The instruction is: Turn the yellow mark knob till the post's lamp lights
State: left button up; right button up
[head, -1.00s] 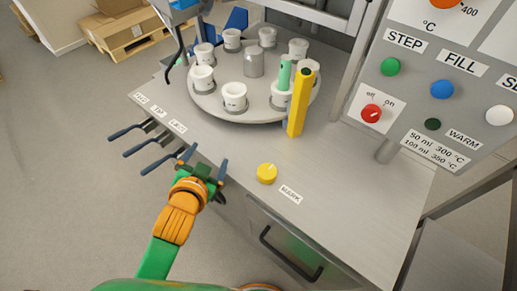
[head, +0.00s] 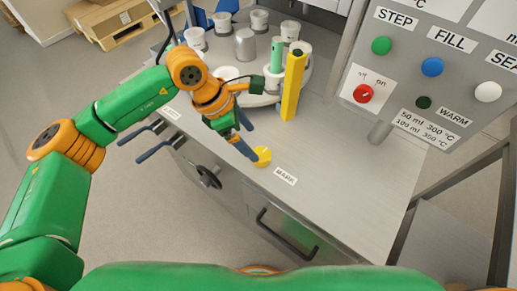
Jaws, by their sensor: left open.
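The yellow mark knob (head: 263,156) sits on the steel counter beside its MARK label (head: 285,176). My left gripper (head: 250,142) points down at the knob, open, with one fingertip at the knob's left edge; I cannot tell if it touches. The yellow post (head: 293,86) stands upright at the carousel's near right edge. Its dark top shows no clear light. A green cylinder (head: 277,54) stands beside the post. My right gripper is not in view.
The round carousel (head: 262,100) with several white cups is behind the gripper. A control panel (head: 420,70) with coloured buttons and a red off/on switch (head: 363,93) is at the right. Dark lever handles (head: 155,150) stick out at the left. The counter right of the knob is clear.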

aim_at(261, 154)
pick_arm(q)
jog(key=p+x, duration=0.2)
jog(key=x, duration=0.4)
jog(key=shift+f, duration=0.5)
jog(key=c, duration=1.4)
jog(key=shift+n, duration=0.4)
jog(key=n+t+b, duration=0.1)
jog(key=n, duration=0.1)
jog(key=shift+n+y, duration=0.4)
jog(key=shift+s+d+n+t+y+b, duration=0.1)
jog(key=shift+n+t+y+b, duration=0.25)
jog(key=shift+n+b, duration=0.55)
jog(key=shift+s+n+t+y+b, duration=0.15)
jog(key=shift+n+t+b, duration=0.45)
jog(key=shift+n, duration=0.6)
jog(key=shift+w+r, duration=0.1)
